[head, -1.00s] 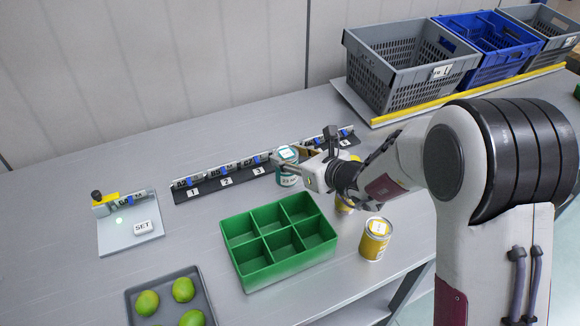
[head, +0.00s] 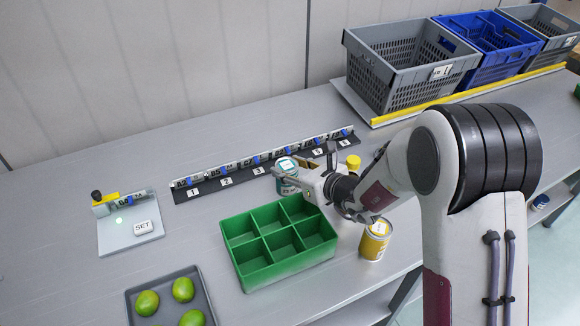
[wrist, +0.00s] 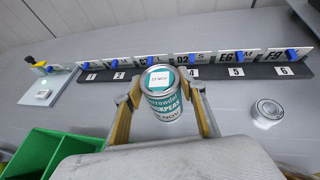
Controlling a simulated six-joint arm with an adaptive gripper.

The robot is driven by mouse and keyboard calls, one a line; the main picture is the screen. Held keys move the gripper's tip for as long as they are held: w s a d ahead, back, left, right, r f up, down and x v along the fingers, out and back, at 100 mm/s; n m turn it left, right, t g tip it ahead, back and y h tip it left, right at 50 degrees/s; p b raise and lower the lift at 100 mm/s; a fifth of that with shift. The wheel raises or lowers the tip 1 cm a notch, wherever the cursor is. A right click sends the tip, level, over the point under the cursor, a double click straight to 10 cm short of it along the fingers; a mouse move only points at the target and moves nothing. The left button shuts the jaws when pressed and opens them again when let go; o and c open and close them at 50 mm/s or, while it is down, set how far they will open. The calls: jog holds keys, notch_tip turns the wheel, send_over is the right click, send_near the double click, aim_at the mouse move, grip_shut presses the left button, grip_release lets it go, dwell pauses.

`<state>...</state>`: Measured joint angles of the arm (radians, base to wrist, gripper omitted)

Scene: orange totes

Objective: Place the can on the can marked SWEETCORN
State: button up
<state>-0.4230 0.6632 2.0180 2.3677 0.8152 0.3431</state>
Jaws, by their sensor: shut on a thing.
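My gripper (head: 297,180) is shut on a teal and white can (head: 286,185), upright, behind the green bin. In the wrist view the can (wrist: 163,98) sits between the two fingers of my gripper (wrist: 163,88), and its label partly reads "PEAS". I cannot tell whether its base touches the table. A yellow can (head: 376,240) with a pale top stands right of the green bin, apart from my gripper. The word SWEETCORN is not legible on any can.
A green six-compartment bin (head: 279,268) stands in front of my gripper. A black rail (head: 240,178) with numbered tags runs behind. A yellow-topped item (head: 353,162) stands behind my arm. A silver-topped round container (wrist: 268,112) is right in the wrist view. A limes tray (head: 206,285) is front left.

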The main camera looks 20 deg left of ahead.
jog(key=o, duration=1.5)
jog(key=shift+d, duration=0.1)
jog(key=shift+v, duration=0.95)
jog(key=shift+s+a+r+v, duration=0.1)
jog(key=shift+v, duration=1.35)
jog(key=shift+s+a+r+v, duration=0.1)
jog(key=shift+a+r+v, duration=0.05)
jog(key=shift+v, duration=1.3)
